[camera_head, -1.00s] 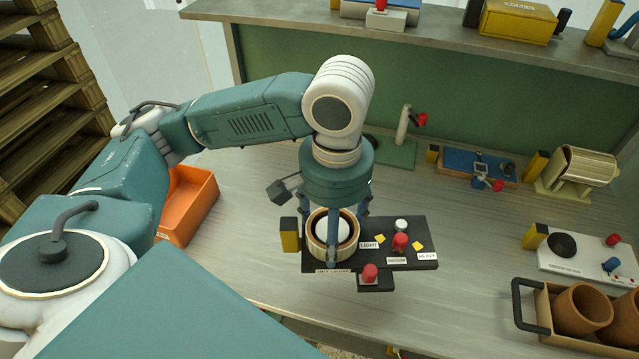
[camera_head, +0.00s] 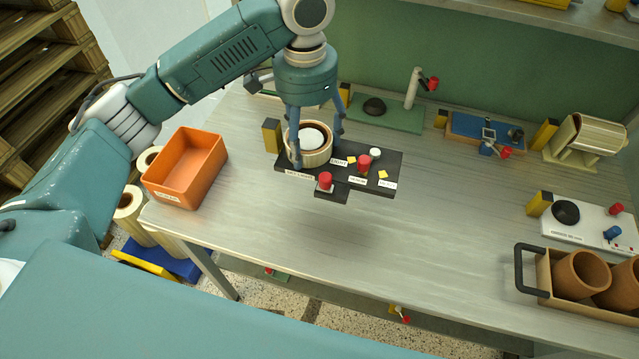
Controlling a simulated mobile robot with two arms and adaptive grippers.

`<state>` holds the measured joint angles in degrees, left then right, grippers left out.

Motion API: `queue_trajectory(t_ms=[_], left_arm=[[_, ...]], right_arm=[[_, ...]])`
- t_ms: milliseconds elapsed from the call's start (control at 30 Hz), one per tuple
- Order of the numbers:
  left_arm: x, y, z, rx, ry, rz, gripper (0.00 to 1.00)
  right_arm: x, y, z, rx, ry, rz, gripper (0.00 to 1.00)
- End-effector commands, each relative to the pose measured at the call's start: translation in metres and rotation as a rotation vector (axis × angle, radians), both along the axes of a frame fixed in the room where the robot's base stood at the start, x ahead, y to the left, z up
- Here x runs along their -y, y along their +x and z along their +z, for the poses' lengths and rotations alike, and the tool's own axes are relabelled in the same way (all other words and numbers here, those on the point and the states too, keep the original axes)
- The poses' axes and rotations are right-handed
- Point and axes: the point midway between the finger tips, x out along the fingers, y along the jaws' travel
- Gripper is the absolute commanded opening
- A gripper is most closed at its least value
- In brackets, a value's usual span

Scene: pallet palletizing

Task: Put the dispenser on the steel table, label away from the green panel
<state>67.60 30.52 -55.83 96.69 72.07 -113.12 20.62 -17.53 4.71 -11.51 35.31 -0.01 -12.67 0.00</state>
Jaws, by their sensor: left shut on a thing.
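The dispenser (camera_head: 350,180) is a black board with a round wooden-rimmed cup (camera_head: 318,155), red knobs, small white labels and a yellow block at its left end. My left gripper (camera_head: 316,150) comes down over it from above, its fingers shut around the cup. The labelled edge faces the front of the steel table (camera_head: 420,240), away from the green panel (camera_head: 460,75). A dark shadow lies on the table below the board; I cannot tell surely whether it touches the top. The cup's back is partly hidden by the fingers. My right gripper is not in view.
An orange bin (camera_head: 187,170) stands at the table's left end. Behind the dispenser is a green-based fixture (camera_head: 390,118). A blue-based fixture (camera_head: 485,132), tan drum (camera_head: 590,140), white control box (camera_head: 590,225) and pot crate (camera_head: 545,290) line the right. The table's front middle is clear.

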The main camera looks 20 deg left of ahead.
Motion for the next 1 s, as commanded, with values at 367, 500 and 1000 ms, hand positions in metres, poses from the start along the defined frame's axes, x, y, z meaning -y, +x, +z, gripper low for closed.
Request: queue_trajectory(t_ms=[367,500,1000], left_arm=[[-0.002,0.0,-0.094,-0.001,0.002,0.003,0.34],[-0.001,0.0,-0.111,0.002,0.001,0.002,0.34],[-0.001,0.0,-0.159,0.003,0.0,0.001,0.34]], right_arm=[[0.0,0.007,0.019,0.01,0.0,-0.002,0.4],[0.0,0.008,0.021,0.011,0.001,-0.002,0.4],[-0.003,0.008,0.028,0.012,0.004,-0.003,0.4]])
